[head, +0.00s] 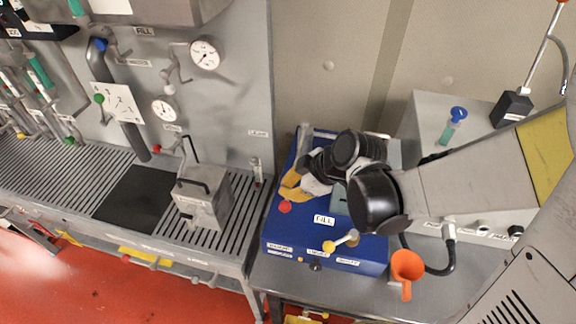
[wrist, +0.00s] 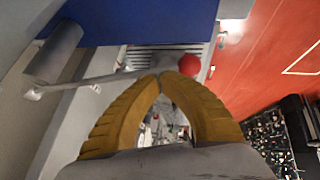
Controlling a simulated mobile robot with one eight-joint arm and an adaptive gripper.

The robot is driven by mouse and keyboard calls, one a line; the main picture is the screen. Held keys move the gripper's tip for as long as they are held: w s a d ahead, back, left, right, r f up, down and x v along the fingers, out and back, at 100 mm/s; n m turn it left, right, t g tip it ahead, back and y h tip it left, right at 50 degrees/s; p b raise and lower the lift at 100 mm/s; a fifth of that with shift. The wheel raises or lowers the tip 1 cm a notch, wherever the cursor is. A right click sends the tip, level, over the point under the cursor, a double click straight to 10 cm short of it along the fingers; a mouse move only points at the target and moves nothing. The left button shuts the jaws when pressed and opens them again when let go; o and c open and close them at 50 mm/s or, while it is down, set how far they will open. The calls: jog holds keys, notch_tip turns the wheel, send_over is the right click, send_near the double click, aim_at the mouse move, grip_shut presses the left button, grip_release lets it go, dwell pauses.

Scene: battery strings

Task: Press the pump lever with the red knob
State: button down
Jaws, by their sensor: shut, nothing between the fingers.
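The red knob (head: 285,207) shows at the left edge of the blue unit (head: 375,257). In the wrist view the red knob (wrist: 190,66) sits at the end of a thin pale lever rod (wrist: 110,78), which runs left to a grey cylinder (wrist: 54,53). My gripper (head: 285,188) has yellow fingers. In the wrist view my gripper (wrist: 160,79) is shut and empty, its tips together over the rod, just left of the knob. Whether the tips touch the rod or knob I cannot tell. In the head view my arm and gripper hide much of the unit's top and the lever.
A second lever with a yellow knob (head: 329,246) stands at the unit's front. An orange funnel (head: 407,268) is to the right. Gauges (head: 205,54) are on the wall panel.

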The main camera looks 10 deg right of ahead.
jog(key=shift+w+d+f+b, duration=0.1)
jog(key=shift+w+f+b, duration=0.05)
jog(key=shift+f+b, duration=0.65)
jog(key=shift+w+f+b, duration=0.15)
jog(key=shift+f+b, duration=0.4)
jog(key=shift+f, duration=0.35)
